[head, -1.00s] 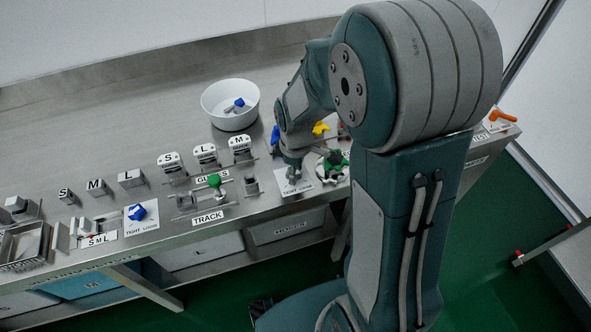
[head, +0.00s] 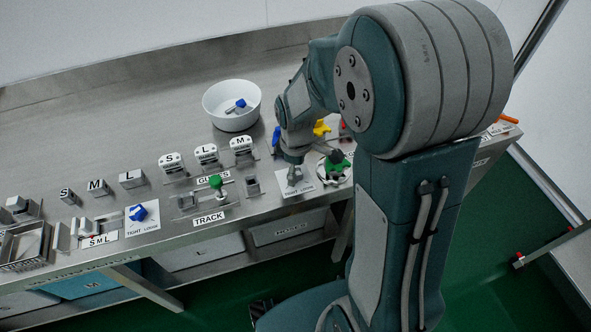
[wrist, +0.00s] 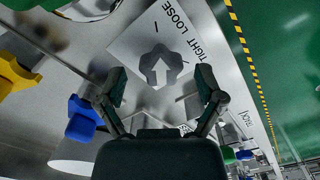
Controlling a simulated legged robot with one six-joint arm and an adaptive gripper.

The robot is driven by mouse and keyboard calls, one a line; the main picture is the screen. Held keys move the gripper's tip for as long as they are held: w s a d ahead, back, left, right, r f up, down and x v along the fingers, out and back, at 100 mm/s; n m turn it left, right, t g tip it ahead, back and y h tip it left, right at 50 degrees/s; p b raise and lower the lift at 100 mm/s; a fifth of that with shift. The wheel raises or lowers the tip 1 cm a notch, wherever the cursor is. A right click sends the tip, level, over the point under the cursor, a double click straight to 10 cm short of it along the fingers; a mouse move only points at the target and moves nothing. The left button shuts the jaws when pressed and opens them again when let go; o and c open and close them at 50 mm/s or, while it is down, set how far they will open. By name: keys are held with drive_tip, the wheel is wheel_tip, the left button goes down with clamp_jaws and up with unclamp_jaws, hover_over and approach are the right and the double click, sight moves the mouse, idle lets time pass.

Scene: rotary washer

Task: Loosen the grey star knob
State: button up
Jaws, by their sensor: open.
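The grey star knob (wrist: 160,68) sits on a pale plate (wrist: 138,38) lettered TIGHT and LOOSE. A white arrow shows on the knob's top. In the head view the knob (head: 294,176) is small, near the bench's front edge, just below my gripper (head: 294,158). In the wrist view my gripper (wrist: 161,84) is open, its two fingers apart on either side of the knob in the picture, with nothing between them held. The fingertips appear clear of the knob; the exact height gap cannot be told.
A green knob (head: 336,167) stands close to the right of the plate. A blue handle (wrist: 83,118) and a yellow handle (wrist: 14,74) are nearby. A white bowl (head: 231,105) stands behind, to the left. Another plate with a blue knob (head: 138,212) lies far left.

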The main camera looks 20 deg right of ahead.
wheel_tip(320, 180, up, 11)
idle(0.3)
idle(0.4)
